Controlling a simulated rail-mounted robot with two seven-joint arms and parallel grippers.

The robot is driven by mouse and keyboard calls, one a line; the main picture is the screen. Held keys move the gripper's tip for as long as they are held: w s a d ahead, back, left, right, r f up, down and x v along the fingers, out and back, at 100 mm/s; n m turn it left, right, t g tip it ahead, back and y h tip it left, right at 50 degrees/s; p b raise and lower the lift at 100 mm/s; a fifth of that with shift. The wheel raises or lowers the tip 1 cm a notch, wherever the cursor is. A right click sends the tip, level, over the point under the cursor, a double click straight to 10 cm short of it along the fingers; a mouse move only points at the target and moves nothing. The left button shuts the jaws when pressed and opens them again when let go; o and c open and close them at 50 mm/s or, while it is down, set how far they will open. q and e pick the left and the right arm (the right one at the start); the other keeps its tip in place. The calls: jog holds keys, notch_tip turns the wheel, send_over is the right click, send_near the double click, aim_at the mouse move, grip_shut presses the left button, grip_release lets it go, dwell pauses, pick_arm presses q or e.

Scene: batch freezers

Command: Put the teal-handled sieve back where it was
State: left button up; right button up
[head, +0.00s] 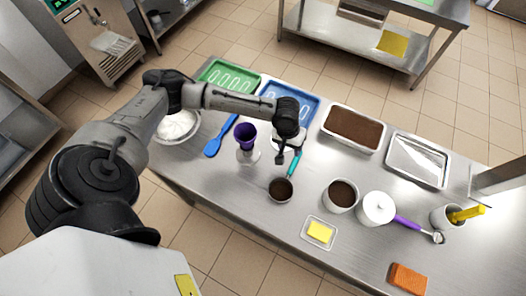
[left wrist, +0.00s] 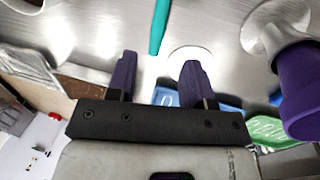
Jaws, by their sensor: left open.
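The teal-handled sieve lies on the steel table; its teal handle (head: 293,164) slants from under my left gripper toward a dark round bowl (head: 281,190). I cannot tell whether that bowl is the sieve's own head or a separate cup. In the left wrist view the teal handle (left wrist: 160,26) comes in from the top edge, beyond the fingertips. My left gripper (head: 282,158) is over the table near the handle's far end. In the left wrist view its fingers (left wrist: 158,75) are apart with nothing between them. My right gripper is not in view.
A purple cup (head: 245,137) on a pale stand is close left of the gripper. Blue (head: 312,97) and green (head: 210,70) trays lie behind. A brown-filled tray (head: 352,130), a brown-filled pot (head: 341,195) and a white lidded pot (head: 376,208) stand right. The front left tabletop is clear.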

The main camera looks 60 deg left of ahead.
pick_arm(q)
jog(key=s+d+f+m, duration=0.1)
jog(key=d, duration=0.2)
jog(key=s+d+m, duration=0.2)
jog(key=d, duration=0.1)
jog(key=s+d+f+m+h, duration=0.1)
jog(key=s+d, duration=0.1)
jog(key=d, duration=0.2)
jog(key=shift+f, duration=0.3)
jog(key=s+d+m+t+h, duration=0.1)
jog(key=s+d+m, duration=0.2)
jog(key=s+d, duration=0.25)
jog(key=s+a+r+m+t+y, duration=0.1)
jog(key=s+a+y, duration=0.2)
jog(key=s, duration=0.9)
jog(key=a, duration=0.2)
jog(key=shift+s+a+r+t+y, duration=0.25)
jog(key=shift+a+r+t+y, duration=0.05)
jog(key=shift+a+y, duration=0.1)
